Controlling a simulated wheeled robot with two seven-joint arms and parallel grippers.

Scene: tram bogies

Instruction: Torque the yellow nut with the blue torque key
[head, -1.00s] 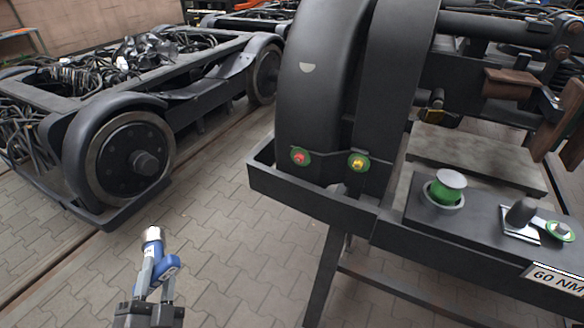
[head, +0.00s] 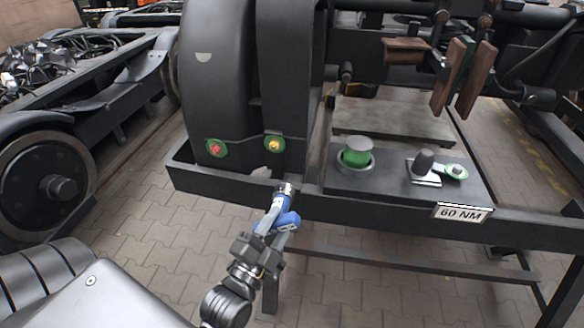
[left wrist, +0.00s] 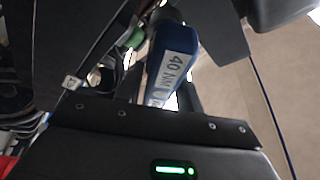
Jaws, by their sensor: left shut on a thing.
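The yellow nut (head: 274,144) sits in a green ring low on the dark curved housing (head: 283,90). My left gripper (head: 277,230) is shut on the blue torque key (head: 282,202). The key points up, with its silver socket end below the yellow nut and apart from it in the picture, by the tray's front edge. In the left wrist view the blue key (left wrist: 172,66) sits between the fingers and bears a label reading 40 NM. My right gripper is not in view.
A red nut (head: 215,148) in a green ring is left of the yellow one. A wheeled bogie (head: 45,180) stands left.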

